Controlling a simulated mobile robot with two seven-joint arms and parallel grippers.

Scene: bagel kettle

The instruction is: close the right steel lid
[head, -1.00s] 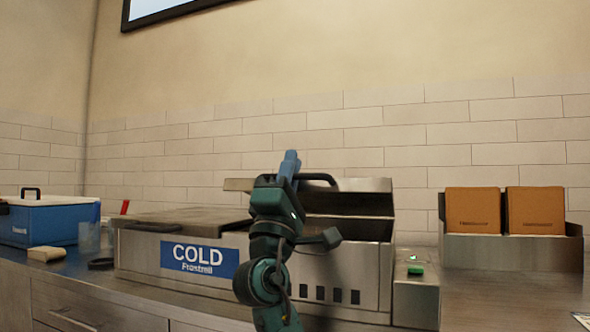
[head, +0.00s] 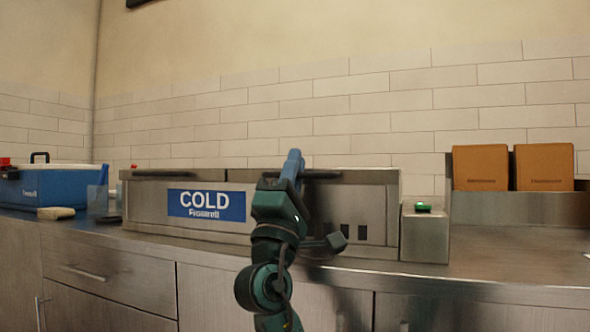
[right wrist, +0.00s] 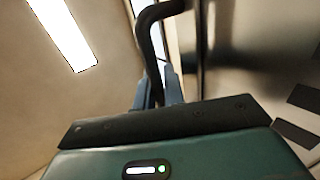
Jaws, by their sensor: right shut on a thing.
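The steel cold unit (head: 375,215) with the blue COLD label stands on the counter. Its right steel lid (head: 375,175) now shows almost edge-on and looks about level with the left lid (head: 180,174); whether it rests fully on the rim I cannot tell. My right gripper (head: 291,166) is at the lid's front and is shut on its dark handle (head: 325,174). In the right wrist view the curved handle (right wrist: 150,45) passes between the fingers (right wrist: 157,88). My right arm hides part of the unit's front. My left gripper is not in view.
A small steel box (head: 425,235) with a green light stands right of the unit. Two brown blocks (head: 481,168) stand in a steel holder further right. A blue cooler (head: 55,188) and a pale block (head: 56,213) are at left.

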